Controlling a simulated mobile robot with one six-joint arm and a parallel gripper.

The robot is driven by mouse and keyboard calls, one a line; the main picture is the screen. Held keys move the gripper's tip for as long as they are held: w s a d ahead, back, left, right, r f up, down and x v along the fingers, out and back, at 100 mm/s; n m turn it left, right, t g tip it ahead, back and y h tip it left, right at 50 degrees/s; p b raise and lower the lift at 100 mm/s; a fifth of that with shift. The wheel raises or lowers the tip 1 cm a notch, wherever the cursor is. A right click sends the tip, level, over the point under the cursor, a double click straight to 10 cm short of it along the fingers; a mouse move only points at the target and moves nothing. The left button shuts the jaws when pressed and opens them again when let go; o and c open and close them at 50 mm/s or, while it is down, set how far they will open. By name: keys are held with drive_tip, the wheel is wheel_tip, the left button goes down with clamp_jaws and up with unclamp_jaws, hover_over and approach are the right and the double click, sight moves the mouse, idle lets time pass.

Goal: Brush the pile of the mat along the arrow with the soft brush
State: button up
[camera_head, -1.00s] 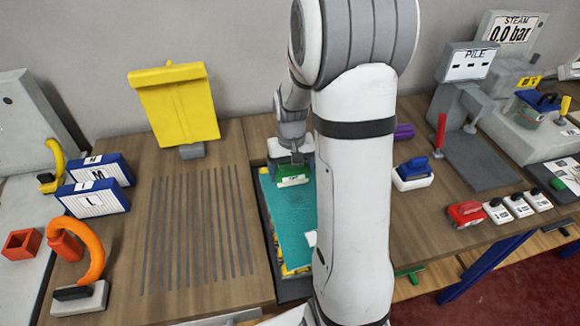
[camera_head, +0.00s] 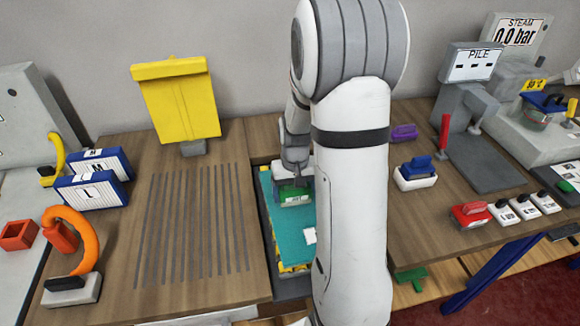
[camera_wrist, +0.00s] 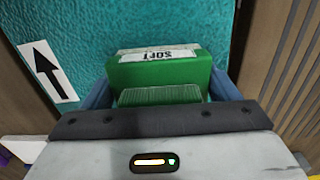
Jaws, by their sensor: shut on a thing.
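The teal mat (camera_head: 290,235) lies on the table, partly behind my arm. It fills the top of the wrist view (camera_wrist: 90,30). A white card with a black arrow (camera_wrist: 47,70) lies on it, pointing up and slightly left in the wrist view; in the head view the card (camera_head: 309,235) shows near the mat's right side. My gripper (camera_wrist: 160,92) is shut on the green soft brush (camera_wrist: 165,70), labelled SOFT, with a finger at each side. In the head view the brush (camera_head: 294,197) is over the mat's far part. Whether its bristles touch the pile is hidden.
A slotted wooden surface (camera_head: 195,230) lies left of the mat, with a yellow stand (camera_head: 180,105) behind it. To the right are a blue-handled brush (camera_head: 416,172), a red block (camera_head: 470,214) and a grey PILE gauge (camera_head: 472,63). A green piece (camera_head: 412,278) lies lower right.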

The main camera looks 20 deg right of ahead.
drive_tip(key=shift+s, duration=0.4)
drive_tip(key=r, duration=0.1)
drive_tip(key=r+p, duration=0.1)
drive_tip(key=r, duration=0.1)
drive_tip(key=shift+s, duration=0.2)
drive_tip(key=shift+w+a+r+p, duration=0.1)
drive_tip(key=shift+a+r+p, duration=0.05)
drive_tip(key=shift+r+p, duration=1.95)
drive_tip(key=shift+r, duration=0.55)
